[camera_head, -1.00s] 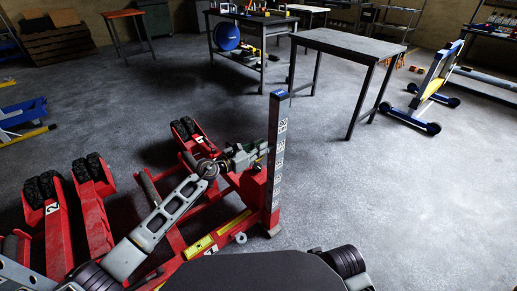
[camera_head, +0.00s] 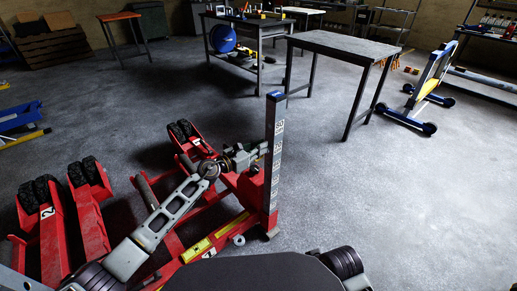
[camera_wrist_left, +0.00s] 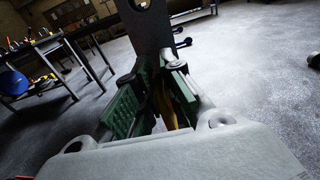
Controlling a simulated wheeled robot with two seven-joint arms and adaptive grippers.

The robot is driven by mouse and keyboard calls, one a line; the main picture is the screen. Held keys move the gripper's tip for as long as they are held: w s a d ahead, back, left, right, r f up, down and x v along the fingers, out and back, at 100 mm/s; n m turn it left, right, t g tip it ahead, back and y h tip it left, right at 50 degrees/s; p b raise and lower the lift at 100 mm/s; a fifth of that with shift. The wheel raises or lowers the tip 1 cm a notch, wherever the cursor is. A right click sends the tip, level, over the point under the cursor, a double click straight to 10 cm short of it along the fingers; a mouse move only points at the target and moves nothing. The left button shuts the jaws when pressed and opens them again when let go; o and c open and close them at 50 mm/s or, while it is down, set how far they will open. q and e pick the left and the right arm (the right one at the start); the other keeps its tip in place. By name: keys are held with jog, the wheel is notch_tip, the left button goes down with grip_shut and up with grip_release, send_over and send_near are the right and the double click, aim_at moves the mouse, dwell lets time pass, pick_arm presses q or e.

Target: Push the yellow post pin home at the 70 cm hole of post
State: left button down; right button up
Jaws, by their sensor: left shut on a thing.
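The dark upright post (camera_head: 272,150) with white height labels and a blue top stands on the red jack frame. My left gripper (camera_head: 258,152) is at the post's left side, around mid-height. In the left wrist view its green-padded fingers (camera_wrist_left: 158,103) are closed around the yellow post pin (camera_wrist_left: 164,100), which shows only as a partly hidden yellow strip. The post (camera_wrist_left: 150,38) rises straight ahead there, with a hole near the top of the picture. How deep the pin sits, and which hole it faces, is hidden. My right gripper is out of view.
Red jack parts with black wheels (camera_head: 40,190) lie at the left. A yellow bar (camera_head: 198,249) lies on the red frame. A dark table (camera_head: 345,44) and a blue-wheeled stand (camera_head: 432,85) are behind. The floor right of the post is clear.

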pick_arm(q)
jog(key=shift+w+d+r, duration=0.1)
jog(key=shift+w+d, duration=0.25)
jog(key=shift+d, duration=0.2)
jog(key=c, duration=1.5)
grip_release()
jog(key=shift+o, duration=0.2)
jog(key=shift+a, duration=0.1)
jog(key=shift+s+a, duration=0.4)
jog(key=shift+a, duration=0.15)
jog(key=v, duration=1)
jog(key=shift+s+a, duration=0.15)
jog(key=shift+s, duration=0.05)
